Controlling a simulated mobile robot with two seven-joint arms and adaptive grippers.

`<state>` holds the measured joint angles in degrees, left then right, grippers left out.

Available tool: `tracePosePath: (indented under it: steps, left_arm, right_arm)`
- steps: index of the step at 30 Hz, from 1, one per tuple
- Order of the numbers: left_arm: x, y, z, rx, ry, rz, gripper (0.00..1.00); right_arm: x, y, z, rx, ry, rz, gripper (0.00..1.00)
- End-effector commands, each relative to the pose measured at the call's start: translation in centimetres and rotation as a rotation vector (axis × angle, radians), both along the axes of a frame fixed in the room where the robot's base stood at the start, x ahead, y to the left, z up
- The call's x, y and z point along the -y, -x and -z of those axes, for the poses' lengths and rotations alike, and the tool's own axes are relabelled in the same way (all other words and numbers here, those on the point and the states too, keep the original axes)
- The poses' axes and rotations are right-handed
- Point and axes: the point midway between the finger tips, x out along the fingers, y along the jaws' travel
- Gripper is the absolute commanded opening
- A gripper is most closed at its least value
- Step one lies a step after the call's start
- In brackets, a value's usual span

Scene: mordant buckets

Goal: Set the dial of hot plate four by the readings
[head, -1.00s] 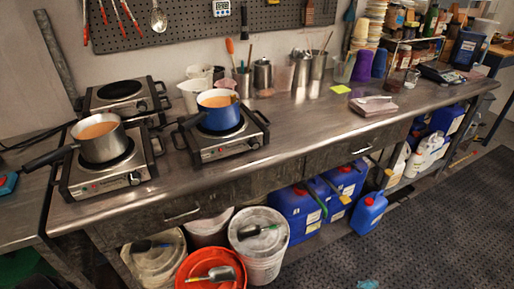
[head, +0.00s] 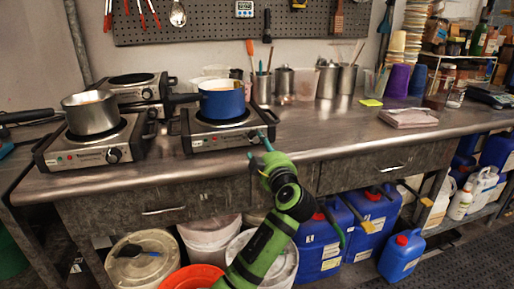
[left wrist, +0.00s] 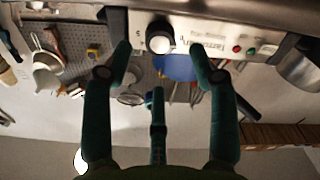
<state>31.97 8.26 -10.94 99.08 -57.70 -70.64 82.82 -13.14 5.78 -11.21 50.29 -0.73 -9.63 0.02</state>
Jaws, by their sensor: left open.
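The hot plate (head: 212,136) under a blue pot (head: 221,99) stands at the bench's front edge; whether it is number four I cannot tell. My left gripper (head: 259,150) is open in front of its right end. In the left wrist view, which is upside down, the black dial (left wrist: 159,38) on the plate's panel lies between and beyond the open fingertips (left wrist: 160,54), with no contact that I can make out. In the head view the fingers partly cover the dial area. Its pointer and the readings are too small to read. My right gripper is out of view.
Another hot plate (head: 75,154) with a steel pot (head: 91,112) stands to the left, and a third (head: 133,80) behind it. Buckets (head: 143,260) and blue canisters (head: 402,254) fill the floor below.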

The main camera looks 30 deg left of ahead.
Motion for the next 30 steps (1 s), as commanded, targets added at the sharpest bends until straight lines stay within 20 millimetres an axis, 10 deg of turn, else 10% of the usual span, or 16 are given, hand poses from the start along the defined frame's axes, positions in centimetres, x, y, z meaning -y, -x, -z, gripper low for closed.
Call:
tracePosePath:
  steps: [21,26,30]
  left_arm:
    - [-4.4,-3.7,0.2,-0.007,0.000,0.003,0.59]
    - [-4.4,-3.7,0.2,-0.007,0.000,0.003,0.03]
    - [-4.3,-3.7,0.2,-0.008,0.000,0.003,0.03]
  right_arm:
    - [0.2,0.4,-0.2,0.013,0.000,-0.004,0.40]
    - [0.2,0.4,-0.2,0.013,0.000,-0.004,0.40]
    - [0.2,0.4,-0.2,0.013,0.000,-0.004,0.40]
